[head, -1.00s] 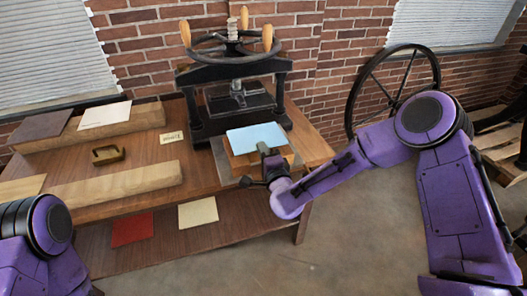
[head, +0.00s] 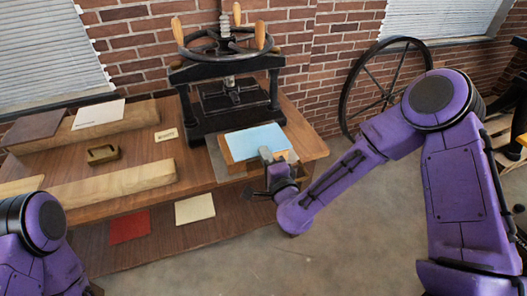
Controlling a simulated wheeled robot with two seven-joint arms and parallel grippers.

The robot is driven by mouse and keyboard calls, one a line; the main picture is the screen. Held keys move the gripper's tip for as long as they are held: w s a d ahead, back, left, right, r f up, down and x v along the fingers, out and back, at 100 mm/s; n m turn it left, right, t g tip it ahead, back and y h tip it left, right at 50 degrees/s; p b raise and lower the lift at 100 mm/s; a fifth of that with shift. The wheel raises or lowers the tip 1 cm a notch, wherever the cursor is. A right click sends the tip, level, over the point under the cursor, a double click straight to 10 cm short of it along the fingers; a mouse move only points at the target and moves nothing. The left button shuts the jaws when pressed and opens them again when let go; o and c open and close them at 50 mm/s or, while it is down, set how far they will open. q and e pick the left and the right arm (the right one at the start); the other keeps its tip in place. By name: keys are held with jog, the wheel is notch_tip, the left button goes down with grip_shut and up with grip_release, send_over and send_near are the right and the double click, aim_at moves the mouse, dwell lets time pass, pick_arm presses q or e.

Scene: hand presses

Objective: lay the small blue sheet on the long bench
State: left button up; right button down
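The small light-blue sheet (head: 257,140) lies on a wooden board (head: 232,161) in front of the black hand press. The board is at the right end of the long wooden bench (head: 200,169). My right gripper (head: 266,154) is at the sheet's near edge, with its fingers pointing away from me. It overlaps the edge in the view; I cannot tell whether it is touching or shut on the sheet. My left arm shows at the lower left, but its gripper is out of the picture.
The black press (head: 228,98) stands behind the sheet. A red sheet (head: 129,226) and a cream sheet (head: 195,208) lie on the lower shelf. Wooden beams (head: 115,187), a brass holder (head: 103,154) and a small label (head: 166,135) are on the left. A spoked wheel (head: 385,85) leans at the wall.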

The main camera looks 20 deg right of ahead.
jog(key=s+p, duration=0.5)
jog(key=s, duration=1)
jog(key=shift+s+d+p, duration=0.15)
jog(key=shift+d+p, duration=0.05)
jog(key=shift+p, duration=0.1)
jog(key=shift+d, duration=0.1)
